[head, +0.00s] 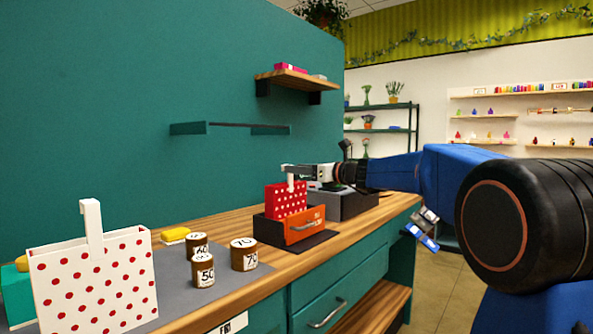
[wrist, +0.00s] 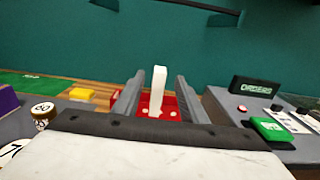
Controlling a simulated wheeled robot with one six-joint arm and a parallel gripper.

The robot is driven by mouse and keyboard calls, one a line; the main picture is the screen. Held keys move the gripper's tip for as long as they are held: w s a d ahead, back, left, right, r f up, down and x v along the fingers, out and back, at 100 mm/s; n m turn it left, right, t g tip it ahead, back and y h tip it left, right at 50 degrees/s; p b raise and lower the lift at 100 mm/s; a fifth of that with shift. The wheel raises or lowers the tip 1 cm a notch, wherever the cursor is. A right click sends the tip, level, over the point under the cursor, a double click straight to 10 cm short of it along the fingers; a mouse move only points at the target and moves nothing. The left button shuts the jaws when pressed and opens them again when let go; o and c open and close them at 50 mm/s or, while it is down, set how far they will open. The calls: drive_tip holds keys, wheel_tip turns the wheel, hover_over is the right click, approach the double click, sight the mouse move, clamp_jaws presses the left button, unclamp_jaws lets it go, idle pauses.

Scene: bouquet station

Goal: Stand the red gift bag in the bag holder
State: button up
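The red gift bag (head: 286,198) with white dots stands upright in the head view, its lower part inside the orange bag holder (head: 302,226). The front wall of the holder hides the bag's bottom. The bag's white handle strap (head: 291,181) points up. My gripper (head: 292,169) is at the top of this strap. In the wrist view the strap (wrist: 158,88) stands between the two grey fingers of my gripper (wrist: 157,84), with a visible gap on both sides. The fingers look open around it. Red bag fabric (wrist: 170,103) shows below the strap.
A white bag with red dots (head: 95,288) stands at the front left. Several round brown weights or jars (head: 203,271) and a yellow block (head: 174,235) sit on the counter. A grey unit (head: 347,205) is right behind the holder. A wall shelf (head: 290,80) is above.

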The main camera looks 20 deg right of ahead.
drive_tip(key=v, duration=1.6)
drive_tip(key=shift+s, duration=0.2)
drive_tip(key=s+a+f+n+g+h, duration=0.25)
drive_tip(key=s+a+f+n, duration=0.35)
drive_tip(key=s+f, duration=0.3)
drive_tip(key=s+a+f+n+g+h, duration=0.1)
drive_tip(key=s+a+f+n+g, duration=0.3)
drive_tip(key=s+a+f+n, duration=0.35)
drive_tip(key=s+d+f+n+g+h, duration=0.1)
drive_tip(key=s+d+f+n+h, duration=0.2)
drive_tip(key=s+f+n, duration=0.4)
drive_tip(key=s+d+f+n+g+h, duration=0.2)
drive_tip(key=s+d+f+n+h, duration=0.2)
drive_tip(key=s+f+n, duration=0.4)
drive_tip(key=s+d+f, duration=0.1)
drive_tip(key=s+f, duration=0.6)
drive_tip(key=shift+s+f, duration=0.2)
drive_tip(key=shift+s, duration=0.1)
